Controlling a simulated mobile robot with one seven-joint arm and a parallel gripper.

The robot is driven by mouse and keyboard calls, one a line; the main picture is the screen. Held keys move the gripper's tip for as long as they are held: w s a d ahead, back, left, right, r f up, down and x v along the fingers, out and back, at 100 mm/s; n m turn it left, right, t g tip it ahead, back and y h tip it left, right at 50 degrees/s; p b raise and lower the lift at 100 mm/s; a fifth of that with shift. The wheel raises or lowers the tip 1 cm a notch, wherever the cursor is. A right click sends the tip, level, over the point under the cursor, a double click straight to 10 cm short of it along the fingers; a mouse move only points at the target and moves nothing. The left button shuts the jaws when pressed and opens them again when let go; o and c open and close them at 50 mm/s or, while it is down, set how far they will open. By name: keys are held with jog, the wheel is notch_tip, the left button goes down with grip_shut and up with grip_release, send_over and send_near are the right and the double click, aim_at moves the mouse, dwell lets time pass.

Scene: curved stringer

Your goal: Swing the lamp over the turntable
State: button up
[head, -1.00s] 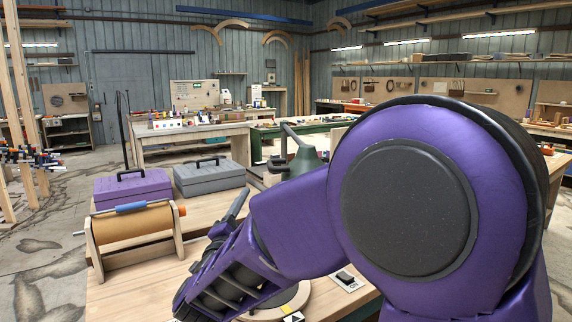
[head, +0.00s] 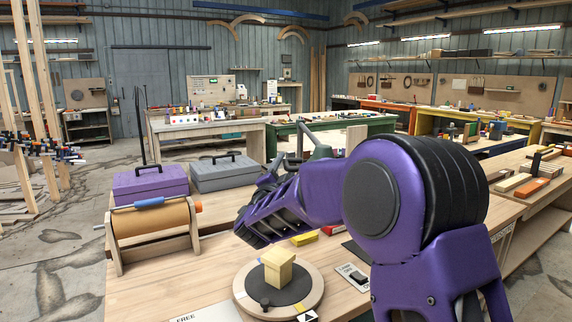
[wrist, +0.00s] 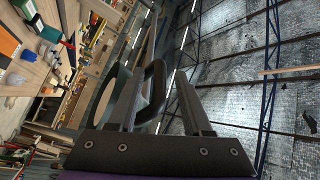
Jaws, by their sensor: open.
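The lamp (head: 320,151) shows in the head view as a small grey-green part above my forearm; the rest is hidden behind my arm. In the wrist view, the lamp's round green shade (wrist: 101,100) is beyond the left finger. A dark loop handle (wrist: 157,92) shows between my open fingers; I cannot tell whether they touch it. My gripper (head: 272,172) points up and away in the head view, and its fingers also show in the wrist view (wrist: 153,95). The turntable (head: 312,292) is a round wooden disc with a dark centre, bearing a yellow block (head: 279,270), in front of my gripper.
A paper roll on a wooden stand (head: 152,232) is at the bench's left, with a purple toolbox (head: 150,186) and a grey toolbox (head: 217,176) behind it. A switch box (head: 352,276) lies right of the turntable. A yellow item (head: 305,238) lies behind it.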

jog(key=shift+w+d+r, duration=0.1)
jog(key=shift+w, duration=0.5)
grip_shut()
jog(key=shift+r, duration=0.1)
jog(key=shift+r, duration=0.2)
dwell(0.8)
